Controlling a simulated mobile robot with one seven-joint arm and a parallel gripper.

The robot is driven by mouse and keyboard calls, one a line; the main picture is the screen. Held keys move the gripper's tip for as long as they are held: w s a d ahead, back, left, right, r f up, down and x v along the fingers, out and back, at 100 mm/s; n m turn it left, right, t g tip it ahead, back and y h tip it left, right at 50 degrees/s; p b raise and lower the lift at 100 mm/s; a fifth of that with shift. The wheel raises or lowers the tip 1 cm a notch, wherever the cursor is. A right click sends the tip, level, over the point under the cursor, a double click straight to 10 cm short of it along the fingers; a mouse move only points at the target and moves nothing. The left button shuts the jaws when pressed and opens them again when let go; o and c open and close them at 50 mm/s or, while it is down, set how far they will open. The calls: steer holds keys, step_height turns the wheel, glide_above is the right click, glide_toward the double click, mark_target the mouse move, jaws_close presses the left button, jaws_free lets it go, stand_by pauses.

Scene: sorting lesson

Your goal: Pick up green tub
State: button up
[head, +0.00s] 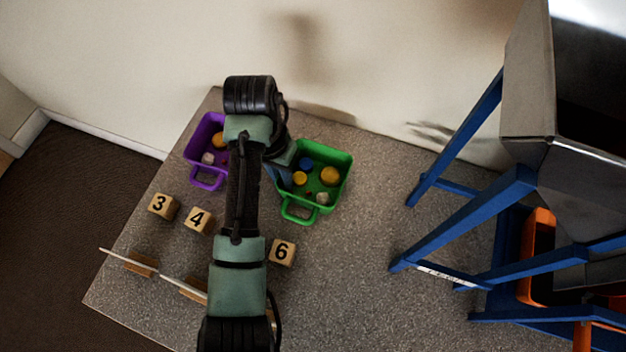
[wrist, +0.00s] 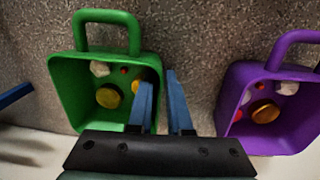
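The green tub (head: 334,191) stands on the grey speckled surface, its loop handle toward the front. It holds yellow and blue round pieces and small white and red ones. In the wrist view the green tub (wrist: 68,95) is at the left. My gripper (wrist: 160,80) has its two blue fingers apart at the tub's side wall nearest the purple tub. One finger overlaps the tub's inside and the other lies outside that wall. Contact cannot be told. In the head view my gripper (head: 283,174) is at the tub's left side, partly hidden by my arm.
A purple tub (head: 192,150) with small pieces stands to the left. Numbered wooden blocks 3 (head: 163,206), 4 (head: 198,220) and 6 (head: 282,252) are in front. A wall is behind. A blue-legged stand (head: 470,215) is at right; the surface between is clear.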

jaws_close()
stand_by(1.3)
